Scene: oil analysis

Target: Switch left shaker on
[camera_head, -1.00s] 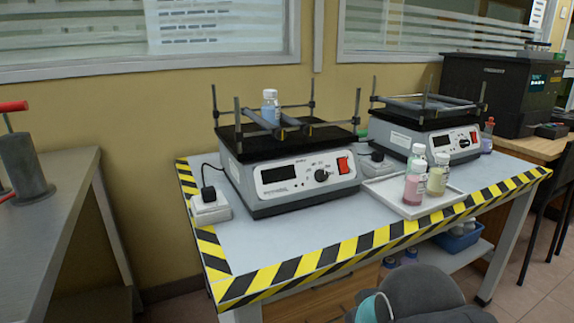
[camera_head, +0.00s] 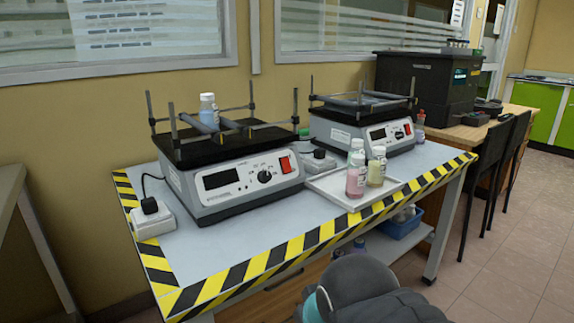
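The left shaker (camera_head: 232,172) stands on the near left part of the table. Its front panel has a dark display (camera_head: 221,179), a black knob (camera_head: 264,176) and a red switch (camera_head: 286,164) at the right. The display looks blank. A bottle with bluish liquid (camera_head: 208,110) stands between the bars on its black platform. A second shaker (camera_head: 362,123) stands behind it to the right. Part of my arm shows at the bottom, in front of the table. My gripper's fingers are not visible.
A white tray (camera_head: 327,187) holds several bottles, among them a pink one (camera_head: 356,177) and a yellowish one (camera_head: 376,168). A white socket box (camera_head: 153,220) sits at the left edge. Striped tape borders the table. A blue bin (camera_head: 400,224) is on the lower shelf. Chairs stand at right.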

